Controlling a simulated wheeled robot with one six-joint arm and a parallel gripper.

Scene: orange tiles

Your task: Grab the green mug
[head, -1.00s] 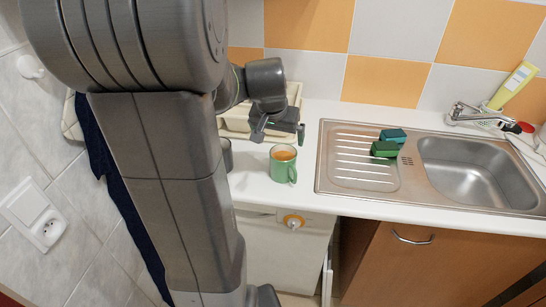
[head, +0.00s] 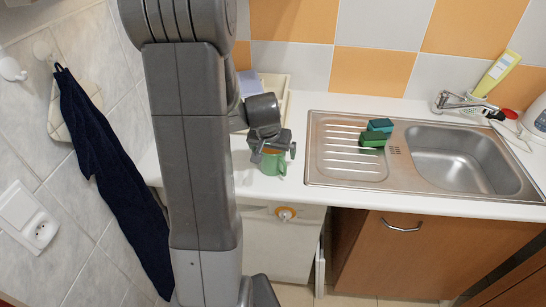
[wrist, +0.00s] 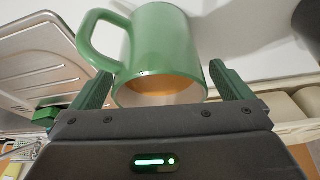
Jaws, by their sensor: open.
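The green mug (head: 272,163) stands upright on the white counter, left of the sink, with orange-brown contents inside. It also shows in the wrist view (wrist: 160,42), with its rim toward my gripper and its handle on the left. My gripper (head: 273,150) is at the mug, partly covering its upper part in the head view. In the wrist view the two green-padded fingers of my gripper (wrist: 160,85) are open, one on each side of the mug's rim. I cannot tell whether either finger touches it.
A steel sink with drainboard (head: 330,178) lies right of the mug. A teal sponge (head: 380,125) and a green sponge (head: 372,140) are on it. A cream dish rack (head: 274,84) stands behind. Bare counter lies between mug and sink.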

